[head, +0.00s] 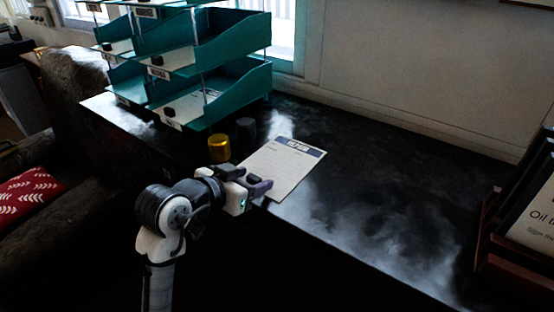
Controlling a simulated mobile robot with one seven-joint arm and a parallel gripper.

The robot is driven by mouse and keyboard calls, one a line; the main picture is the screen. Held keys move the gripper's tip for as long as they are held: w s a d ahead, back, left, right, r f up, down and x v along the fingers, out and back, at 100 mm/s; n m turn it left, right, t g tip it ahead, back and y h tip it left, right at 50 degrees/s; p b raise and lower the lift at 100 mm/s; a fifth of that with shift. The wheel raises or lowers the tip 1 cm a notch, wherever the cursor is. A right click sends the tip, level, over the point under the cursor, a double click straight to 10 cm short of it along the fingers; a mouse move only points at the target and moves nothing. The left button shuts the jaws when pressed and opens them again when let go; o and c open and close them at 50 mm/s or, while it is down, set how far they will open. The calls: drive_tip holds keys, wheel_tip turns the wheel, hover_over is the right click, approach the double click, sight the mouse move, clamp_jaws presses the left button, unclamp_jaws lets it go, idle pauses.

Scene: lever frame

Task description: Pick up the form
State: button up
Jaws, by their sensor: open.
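The form (288,167) is a white sheet with a dark header band and printed lines. It lies flat on the dark tabletop, with its lower end close to the table's front edge. My gripper (264,187) is open at the form's lower left end, and its fingers cover part of that end in the head view. I cannot tell whether the fingers touch the sheet or how far they are above it.
A teal tiered letter tray (232,95) with papers stands behind the form to the left. A gold cylinder (219,148) and a dark cylinder (246,130) stand between them. A wooden holder with a framed sign (535,215) is at far right. The dark tabletop (385,190) between is clear.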

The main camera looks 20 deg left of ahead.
drive_tip(key=shift+w, duration=0.1)
drive_tip(key=shift+c, duration=0.3)
drive_tip(key=c, duration=1.1)
